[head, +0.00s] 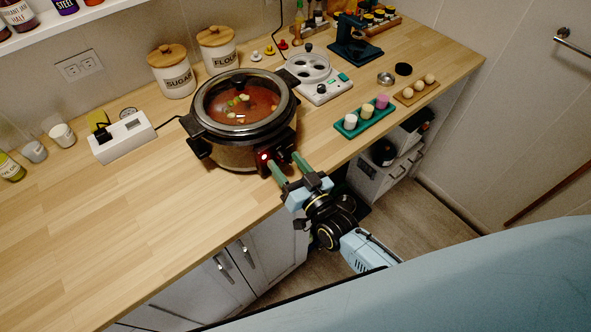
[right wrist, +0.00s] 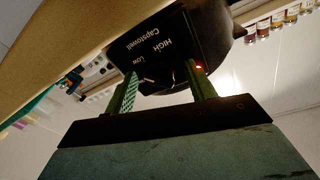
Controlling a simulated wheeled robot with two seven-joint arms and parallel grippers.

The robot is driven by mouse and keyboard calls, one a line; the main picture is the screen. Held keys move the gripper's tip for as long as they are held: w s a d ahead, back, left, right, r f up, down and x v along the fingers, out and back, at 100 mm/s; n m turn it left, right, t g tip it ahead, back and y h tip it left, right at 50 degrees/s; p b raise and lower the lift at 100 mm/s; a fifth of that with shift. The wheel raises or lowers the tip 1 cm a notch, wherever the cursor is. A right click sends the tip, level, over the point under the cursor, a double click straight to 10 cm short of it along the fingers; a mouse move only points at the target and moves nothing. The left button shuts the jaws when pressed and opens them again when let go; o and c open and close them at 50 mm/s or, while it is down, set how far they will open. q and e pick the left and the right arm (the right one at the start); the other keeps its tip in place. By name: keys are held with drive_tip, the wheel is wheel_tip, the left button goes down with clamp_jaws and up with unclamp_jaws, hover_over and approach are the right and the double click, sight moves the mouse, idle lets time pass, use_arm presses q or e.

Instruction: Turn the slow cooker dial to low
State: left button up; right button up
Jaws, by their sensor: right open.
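The slow cooker (head: 228,155), dark and round with a glass lid over red stew, stands near the counter's front edge. My right gripper (head: 282,163) is open at its front panel, the two green fingers reaching toward it. In the right wrist view, the black panel (right wrist: 140,48) reads HIGH, Low and Capstowell, turned over. The dark dial (right wrist: 163,83) shows dimly between the spread fingertips (right wrist: 162,80); I cannot tell whether they touch it, nor where it points. A red light (right wrist: 199,66) glows beside one fingertip. My left gripper is out of view.
A white power strip (head: 122,138) and canisters (head: 172,72) stand left of and behind the cooker. A white egg cooker (head: 318,80) and a teal tray (head: 365,117) stand to its right. The counter's left front is clear.

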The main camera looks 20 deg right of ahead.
drive_tip(key=v, duration=1.3)
drive_tip(key=shift+b, duration=0.4)
drive_tip(key=shift+s+f, duration=0.1)
drive_tip(key=shift+s, duration=0.05)
drive_tip(key=s+d+f+n+g+h+b, duration=0.15)
drive_tip(key=s+f+g, duration=0.25)
drive_tip(key=f, duration=1)
drive_tip(key=s+d+f+g+h+b, duration=0.1)
drive_tip(key=s+d+f+g+b, duration=0.2)
drive_tip(key=f, duration=1)
drive_tip(key=s+d+f+g+h+b, duration=0.1)
drive_tip(key=s+d+f+g+b, duration=0.1)
drive_tip(key=s+f+g, duration=0.3)
drive_tip(key=s+d+f+n+g+h+b, duration=0.1)
drive_tip(key=s+f+g, duration=0.4)
drive_tip(key=s+f, duration=0.8)
drive_tip(key=s+d, duration=0.1)
drive_tip(key=s, duration=0.4)
drive_tip(key=shift+f+b, duration=0.35)
